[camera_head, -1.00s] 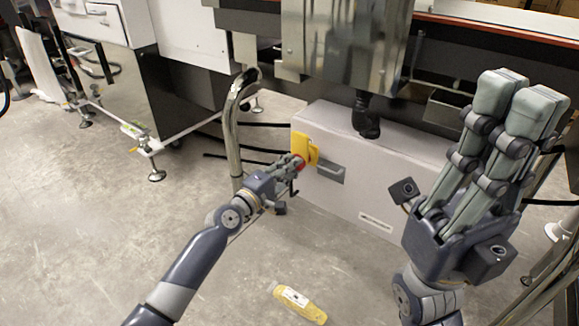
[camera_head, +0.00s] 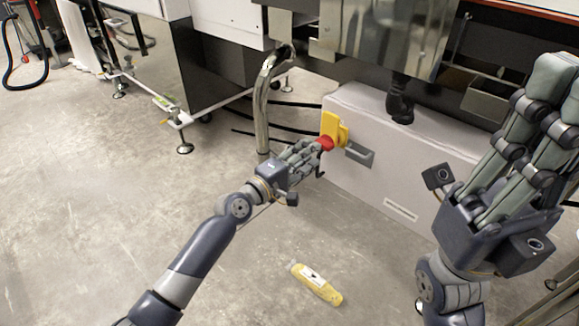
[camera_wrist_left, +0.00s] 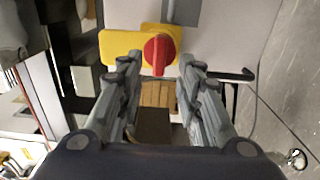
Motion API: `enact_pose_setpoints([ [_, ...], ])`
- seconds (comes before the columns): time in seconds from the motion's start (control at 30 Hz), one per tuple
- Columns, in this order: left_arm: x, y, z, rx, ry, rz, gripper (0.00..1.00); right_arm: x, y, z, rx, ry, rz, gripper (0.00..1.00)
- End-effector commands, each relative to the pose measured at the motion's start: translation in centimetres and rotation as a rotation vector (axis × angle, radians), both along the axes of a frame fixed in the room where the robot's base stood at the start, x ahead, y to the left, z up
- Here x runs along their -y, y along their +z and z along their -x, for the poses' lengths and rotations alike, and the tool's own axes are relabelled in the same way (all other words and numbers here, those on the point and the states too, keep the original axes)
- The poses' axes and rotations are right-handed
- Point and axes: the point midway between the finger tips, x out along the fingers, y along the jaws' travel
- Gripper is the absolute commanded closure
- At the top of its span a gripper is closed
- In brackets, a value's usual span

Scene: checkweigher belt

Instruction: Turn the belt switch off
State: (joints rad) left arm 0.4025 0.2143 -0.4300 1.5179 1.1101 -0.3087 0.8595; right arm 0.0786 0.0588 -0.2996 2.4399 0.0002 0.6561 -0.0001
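The belt switch is a red knob (camera_head: 325,143) on a yellow plate (camera_head: 331,126), fixed to the end of a pale grey box (camera_head: 405,165). My left gripper (camera_head: 312,150) reaches it from the left, with its fingertips at the knob. In the left wrist view the red knob (camera_wrist_left: 158,53) lies just beyond the gap between the open fingers (camera_wrist_left: 158,66), its grip bar roughly upright in the picture. I cannot tell whether the fingers touch it. My right gripper (camera_head: 558,85) is raised at the right, away from the switch, and its opening is unclear.
A bent metal post (camera_head: 262,110) stands just left of the switch. A grey bracket (camera_head: 360,154) sits right of the knob on the box. A yellow item with a white label (camera_head: 318,284) lies on the floor. The floor at left is mostly clear.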

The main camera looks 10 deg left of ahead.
Motion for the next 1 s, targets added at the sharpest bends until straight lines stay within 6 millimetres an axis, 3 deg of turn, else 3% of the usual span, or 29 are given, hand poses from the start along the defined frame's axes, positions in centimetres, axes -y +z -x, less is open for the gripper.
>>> enact_pose_setpoints([
  [0.2, -2.6, -0.1, 3.6, -0.001, 0.001, -0.002, 0.67, 0.0, 0.0, 0.0, -0.001, 0.0, 0.0, 1.0],
  [0.4, -4.1, -0.1, 5.5, -0.001, 0.001, -0.002, 0.67, 0.0, 0.0, 0.0, -0.001, 0.0, 0.0, 1.0],
  [1.0, -4.4, 0.2, 6.1, 0.009, 0.004, -0.004, 0.67, 0.0, 0.0, 0.0, -0.002, 0.0, 0.001, 1.0],
])
